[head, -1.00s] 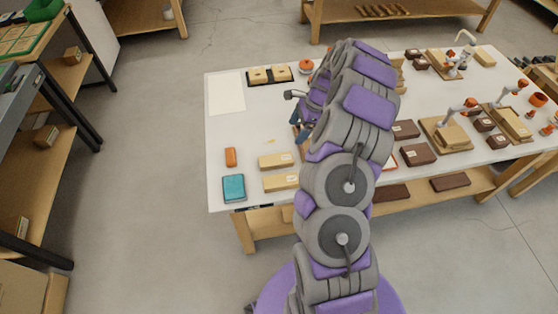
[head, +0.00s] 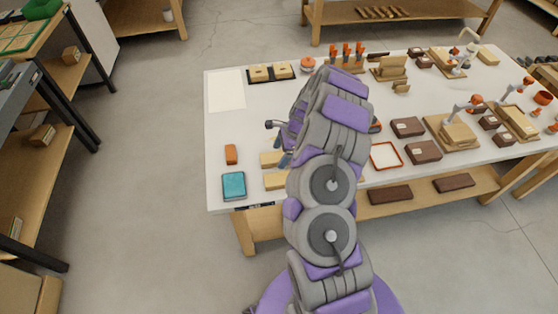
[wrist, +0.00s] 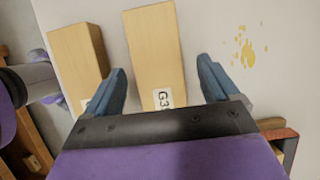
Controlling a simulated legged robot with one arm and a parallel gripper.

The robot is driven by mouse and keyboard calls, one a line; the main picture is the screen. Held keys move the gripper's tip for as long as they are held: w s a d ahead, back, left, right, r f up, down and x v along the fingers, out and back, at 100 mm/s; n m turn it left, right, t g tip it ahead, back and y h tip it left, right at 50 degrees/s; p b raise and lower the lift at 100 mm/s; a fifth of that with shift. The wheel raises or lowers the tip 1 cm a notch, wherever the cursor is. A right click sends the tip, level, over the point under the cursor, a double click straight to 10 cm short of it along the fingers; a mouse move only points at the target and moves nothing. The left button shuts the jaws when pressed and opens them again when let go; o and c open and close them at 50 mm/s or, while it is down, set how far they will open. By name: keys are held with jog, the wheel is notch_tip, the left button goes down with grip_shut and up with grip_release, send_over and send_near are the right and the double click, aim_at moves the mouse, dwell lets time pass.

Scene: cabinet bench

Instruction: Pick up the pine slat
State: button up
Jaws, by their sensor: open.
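Two light pine-coloured slats lie side by side on the white table. The farther slat (head: 269,159) is partly hidden by my arm in the head view. In the wrist view this slat (wrist: 155,50) is in the middle, with a white label reading "G3". The nearer slat (head: 274,181) shows at the left of the wrist view (wrist: 78,55), its label partly covered by a finger. My gripper (wrist: 160,66) is open, with its blue fingers on either side of the labelled slat in the picture. I cannot tell the height gap; no contact is visible.
An orange block (head: 231,154) and a teal box (head: 233,187) lie left of the slats. A red-rimmed frame (head: 386,142) and dark brown blocks (head: 424,152) lie to the right. Yellow spots (wrist: 246,45) mark the bare tabletop beside the labelled slat.

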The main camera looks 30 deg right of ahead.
jog(key=shift+a+f, duration=0.4)
jog(key=shift+a, duration=0.35)
jog(key=shift+d, duration=0.85)
jog(key=c, duration=0.5)
jog(key=shift+a, duration=0.65)
jog(key=c, duration=0.7)
